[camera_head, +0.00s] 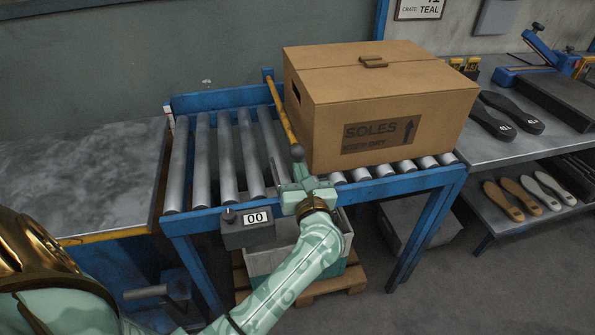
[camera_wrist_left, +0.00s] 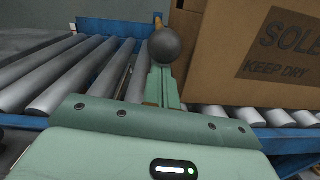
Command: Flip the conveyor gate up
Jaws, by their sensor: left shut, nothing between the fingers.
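The conveyor gate (camera_head: 284,112) is a yellow bar with a dark ball knob (camera_head: 297,152) at its near end. It lies across the roller conveyor (camera_head: 238,160), from the back rail to the front, along the left side of a cardboard box. My left gripper (camera_head: 298,170) is at the front rail, shut and empty, just on the near side of the knob. In the left wrist view the knob (camera_wrist_left: 165,45) is straight ahead of the shut fingers (camera_wrist_left: 160,82) and hides part of the bar; I cannot tell whether they touch. My right gripper is not in view.
The box (camera_head: 380,105), marked SOLES, stands on the rollers right of the gate. The rollers to the left are clear. A counter box (camera_head: 248,232) reading 00 hangs under the front rail. A bench (camera_head: 490,140) with soles stands right; a bare grey table (camera_head: 80,175) left.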

